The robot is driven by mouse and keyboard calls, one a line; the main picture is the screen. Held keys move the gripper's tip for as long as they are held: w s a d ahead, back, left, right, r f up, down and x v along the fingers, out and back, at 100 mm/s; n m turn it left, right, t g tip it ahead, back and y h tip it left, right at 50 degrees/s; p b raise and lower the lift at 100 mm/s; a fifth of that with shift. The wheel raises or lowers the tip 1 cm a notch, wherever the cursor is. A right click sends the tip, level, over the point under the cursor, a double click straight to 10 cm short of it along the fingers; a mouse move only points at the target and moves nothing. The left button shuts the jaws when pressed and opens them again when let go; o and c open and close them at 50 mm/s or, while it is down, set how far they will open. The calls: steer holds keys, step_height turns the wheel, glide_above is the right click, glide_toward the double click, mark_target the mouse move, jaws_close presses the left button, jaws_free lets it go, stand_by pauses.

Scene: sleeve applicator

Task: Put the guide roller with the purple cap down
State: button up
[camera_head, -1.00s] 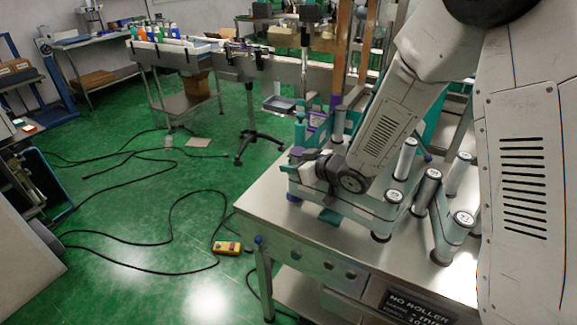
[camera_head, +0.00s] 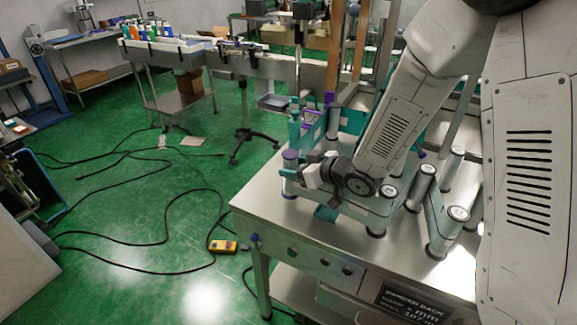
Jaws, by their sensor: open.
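The guide roller with the purple cap (camera_head: 290,172) stands upright at the left corner of the steel table top, its cap facing up. My gripper (camera_head: 304,175) is just to the right of the roller, low over the table, with its jaws open. The fingertips are small and close to the roller's side; I cannot tell whether they touch it. The roller's base seems to rest on the table.
The steel table (camera_head: 262,206) carries several grey rollers, such as one (camera_head: 423,187) right of my wrist and one (camera_head: 450,232) near the front edge. Teal plates stand behind. A yellow device (camera_head: 223,246) and black cables lie on the green floor.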

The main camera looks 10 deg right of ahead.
steer(key=s+d+r+m+h, duration=0.2)
steer(key=s+d+r+h, duration=0.15)
steer(key=d, duration=0.35)
steer(key=s+d+r+m+g+h, duration=0.1)
steer(key=s+d+r+m+h, duration=0.1)
steer(key=s+d+r+h, duration=0.3)
steer(key=s+d+r+m+h, duration=0.2)
steer(key=s+d+r, duration=0.1)
steer(key=d, duration=0.5)
steer(key=s+a+r+m+g, duration=0.1)
steer(key=s+r+g, duration=0.1)
steer(key=s, duration=0.9)
steer(key=s+a+r+m+g+y, duration=0.1)
steer(key=s+r+g, duration=0.2)
steer(key=s, duration=0.9)
steer(key=shift+r+m+g, duration=0.2)
steer(key=shift+m+g, duration=0.2)
steer(key=shift+g, duration=0.8)
steer(key=shift+s+d, duration=0.1)
